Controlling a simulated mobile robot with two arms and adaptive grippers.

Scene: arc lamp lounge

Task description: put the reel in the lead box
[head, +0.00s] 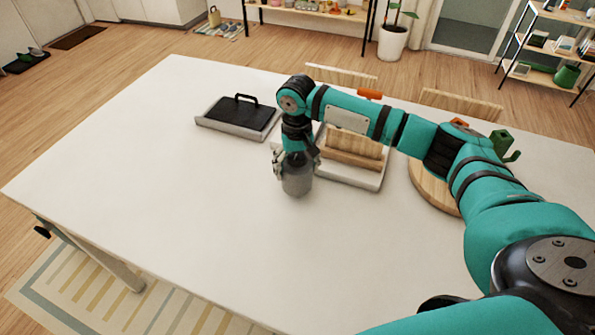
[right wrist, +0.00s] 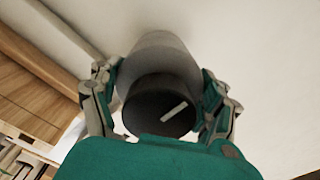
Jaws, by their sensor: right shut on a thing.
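My right gripper (head: 297,172) is shut on a grey cylinder (head: 297,184) with a dark top, in front of the white tray. In the right wrist view the fingers hold the grey cylinder (right wrist: 160,52) from both sides, and its dark round end (right wrist: 160,105) bears a pale strip. I cannot tell whether it touches the table. Nothing in view is clearly the reel or the lead box. A green hooked object (head: 503,146) and an orange piece (head: 460,123) show behind my right arm, partly hidden. My left gripper is out of view.
A white tray (head: 362,181) with wooden pieces sits behind the cylinder, partly hidden by my arm. A grey tray (head: 213,125) with a black handled piece (head: 240,113) lies further left. A round wooden board (head: 431,190) is at right. The table's (head: 150,190) left and front are clear.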

